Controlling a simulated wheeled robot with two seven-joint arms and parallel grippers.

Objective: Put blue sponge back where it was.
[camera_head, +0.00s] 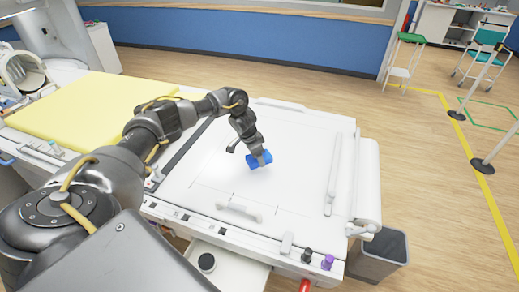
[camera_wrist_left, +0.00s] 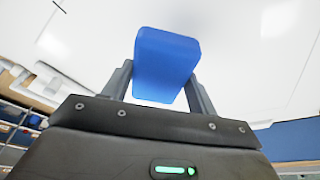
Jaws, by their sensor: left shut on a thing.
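The blue sponge (camera_head: 259,159) is a small block held over the white table top (camera_head: 290,135) in the head view. My left gripper (camera_head: 258,160) comes down from above and is shut on it. In the left wrist view the sponge (camera_wrist_left: 165,65) sits between the two fingers of my left gripper (camera_wrist_left: 160,85), with white surface behind it. From the head view I cannot tell whether the sponge touches the table top. My right gripper is in neither view.
A white bar handle (camera_head: 238,211) lies near the table's front edge, and a long white rail (camera_head: 333,175) at its right. A yellow pad (camera_head: 85,110) is at the left. Much of the table top is clear.

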